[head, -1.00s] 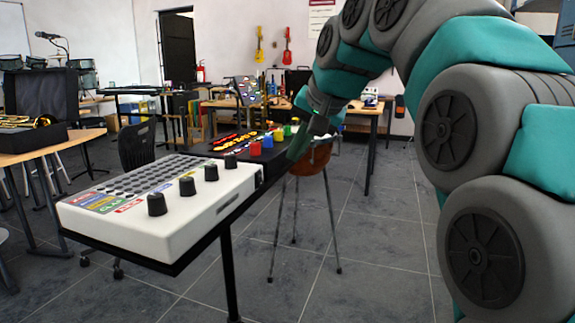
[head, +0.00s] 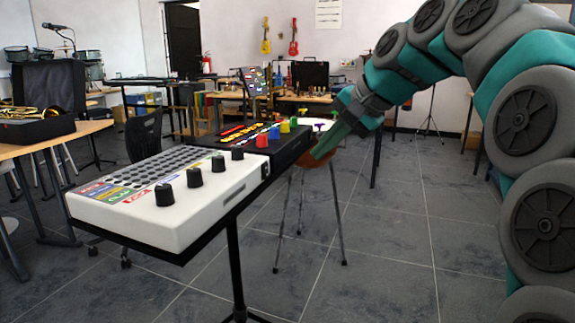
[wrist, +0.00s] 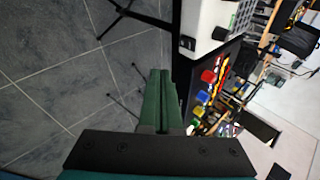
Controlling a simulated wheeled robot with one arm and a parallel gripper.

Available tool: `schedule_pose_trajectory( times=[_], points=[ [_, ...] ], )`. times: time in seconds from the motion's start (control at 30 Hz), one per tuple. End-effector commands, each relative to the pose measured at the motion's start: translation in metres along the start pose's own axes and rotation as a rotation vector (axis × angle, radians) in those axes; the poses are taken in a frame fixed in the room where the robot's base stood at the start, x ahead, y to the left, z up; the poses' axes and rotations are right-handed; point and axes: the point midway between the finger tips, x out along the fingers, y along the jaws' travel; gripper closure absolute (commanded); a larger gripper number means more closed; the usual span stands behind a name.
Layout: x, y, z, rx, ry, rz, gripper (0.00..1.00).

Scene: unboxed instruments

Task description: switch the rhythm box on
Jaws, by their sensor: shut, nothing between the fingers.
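The rhythm box, which I take to be the white box (head: 185,228) with rows of grey pads and several black knobs, lies on a black stand in the head view. A small black switch (head: 265,170) sits on its right end face. In the wrist view the white box (wrist: 203,18) shows at the top, with the black switch (wrist: 187,43) at its lower corner. My gripper (head: 318,153) is shut and empty, to the right of the switch and apart from it. Its green fingers (wrist: 158,77) also show in the wrist view, below and left of the switch.
A black device (head: 232,135) with coloured knobs stands just behind the white box, close to my gripper. A brown stool (head: 318,160) stands behind my fingers. A table with an open case (head: 50,95) is at left. The floor at right is clear.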

Motion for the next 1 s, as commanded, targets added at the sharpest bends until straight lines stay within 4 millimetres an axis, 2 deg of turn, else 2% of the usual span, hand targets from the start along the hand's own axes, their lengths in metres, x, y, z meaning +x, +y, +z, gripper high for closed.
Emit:
schedule_pose_trajectory(
  times=[0.03, 0.2, 0.4, 0.5, 0.7, 1.0],
  points=[
    [0.007, 0.015, -0.006, 0.131, -0.059, -0.04, 1.0],
    [0.024, 0.046, -0.018, 0.595, -0.271, -0.187, 1.0],
    [0.03, 0.065, -0.024, 1.074, -0.539, -0.311, 1.0],
    [0.03, 0.069, -0.025, 1.242, -0.648, -0.345, 1.0],
    [0.029, 0.071, -0.026, 1.414, -0.777, -0.368, 1.0],
    [0.028, 0.072, -0.026, 1.434, -0.79, -0.372, 1.0]
  ],
)
